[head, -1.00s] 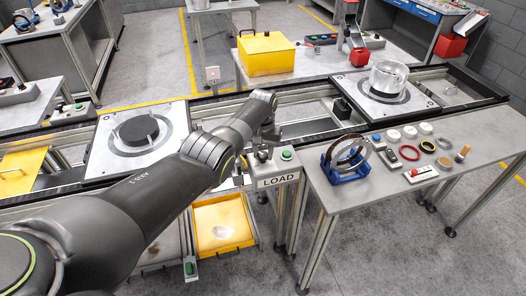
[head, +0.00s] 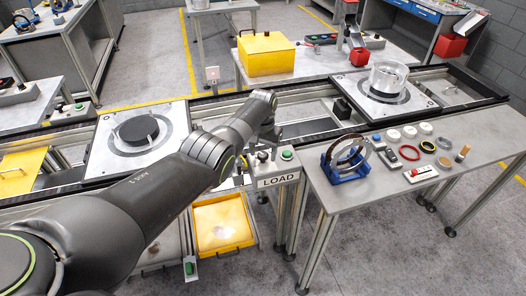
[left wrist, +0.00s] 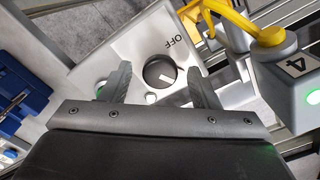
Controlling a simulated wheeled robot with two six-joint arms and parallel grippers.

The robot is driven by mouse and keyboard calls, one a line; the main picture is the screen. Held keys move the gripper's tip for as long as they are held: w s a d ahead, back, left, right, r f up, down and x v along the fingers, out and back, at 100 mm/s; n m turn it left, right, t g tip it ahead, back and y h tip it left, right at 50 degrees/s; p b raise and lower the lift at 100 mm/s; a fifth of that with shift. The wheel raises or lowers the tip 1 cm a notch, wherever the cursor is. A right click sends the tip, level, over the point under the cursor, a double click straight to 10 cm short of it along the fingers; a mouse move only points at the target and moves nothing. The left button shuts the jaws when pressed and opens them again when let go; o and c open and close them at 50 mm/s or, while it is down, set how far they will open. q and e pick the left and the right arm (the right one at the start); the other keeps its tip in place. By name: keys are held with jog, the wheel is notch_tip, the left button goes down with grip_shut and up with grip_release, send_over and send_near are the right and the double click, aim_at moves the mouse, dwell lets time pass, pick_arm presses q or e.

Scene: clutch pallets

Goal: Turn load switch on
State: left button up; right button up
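The load switch is a round dark knob (left wrist: 160,72) with a white pointer line, on a pale box below the word OFF in the left wrist view. My left gripper (left wrist: 160,88) is open, its two fingers on either side of the knob; I cannot tell whether they touch it. In the head view the box with the LOAD label (head: 278,181) stands at the table's left end, with a green button (head: 287,155) on top. My left gripper (head: 259,158) is just left of that button, partly hidden by my arm. My right gripper is not in view.
A yellow post with a grey box marked 4 (left wrist: 292,68) stands close at the right in the left wrist view. The grey table (head: 345,197) holds a blue stand (head: 347,166) with rings and several small parts. A yellow drawer (head: 222,226) sits below.

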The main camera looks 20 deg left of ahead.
aim_at(263, 154)
pick_arm(q)
jog(key=shift+r, duration=0.45)
notch_tip(263, 154, up, 5)
jog(key=shift+r+p, duration=0.15)
jog(key=shift+p, duration=0.4)
notch_tip(263, 154, up, 11)
jog(key=b, duration=0.2)
jog(key=shift+b, duration=0.3)
